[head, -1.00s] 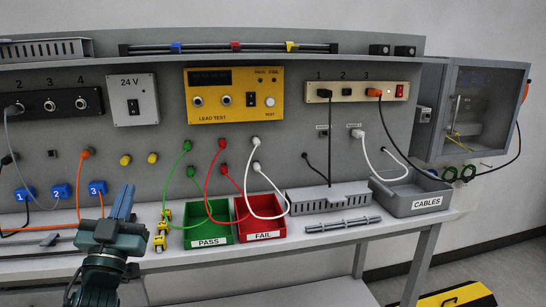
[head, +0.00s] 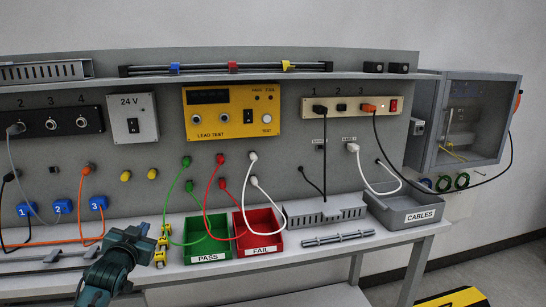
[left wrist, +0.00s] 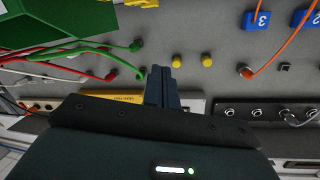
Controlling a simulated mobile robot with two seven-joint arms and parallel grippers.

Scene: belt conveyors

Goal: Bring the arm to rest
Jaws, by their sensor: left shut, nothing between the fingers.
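My left gripper (head: 143,238) is at the lower left of the head view, in front of the bench edge. In the left wrist view its two dark fingers (left wrist: 161,88) lie together, shut, with nothing between them. They point towards the grey panel (head: 75,175) and appear apart from it. My right gripper is in neither view.
Near the left gripper are a yellow rack (head: 161,246), the green PASS bin (head: 208,258) and hanging green leads (head: 169,205). The red FAIL bin (head: 264,250) and grey CABLES bin (head: 405,218) stand further right. Orange cables (head: 84,210) hang at the left.

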